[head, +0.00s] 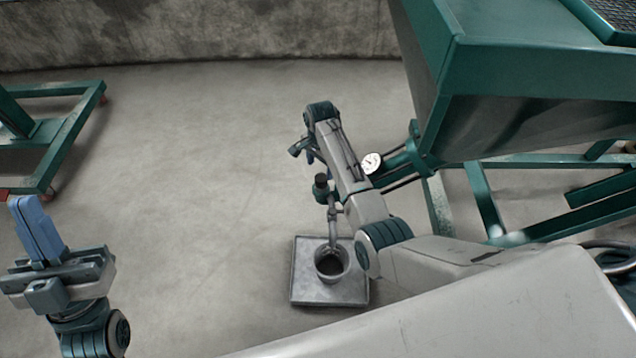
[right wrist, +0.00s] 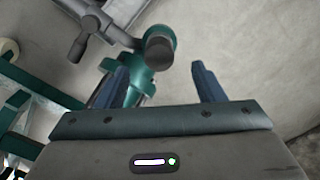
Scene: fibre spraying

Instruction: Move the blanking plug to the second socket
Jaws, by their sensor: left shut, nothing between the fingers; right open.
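A dark round cap, which looks like the blanking plug (head: 321,180), sits on top of a green fitting (head: 322,194) on the pipework in the head view. In the right wrist view the dark cap (right wrist: 160,47) shows ahead of my fingers, roughly centred between them and apart from both. My right gripper (head: 303,151) is open and empty, just up and left of the cap; its blue fingers also show in the right wrist view (right wrist: 160,78). My left gripper (head: 36,225) is shut and empty at the lower left, far from the pipework. I cannot pick out the second socket.
A gauge (head: 372,163) and green pipe join a large green hopper (head: 530,110) at the right. A green frame (head: 60,140) stands far left. The floor between is clear.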

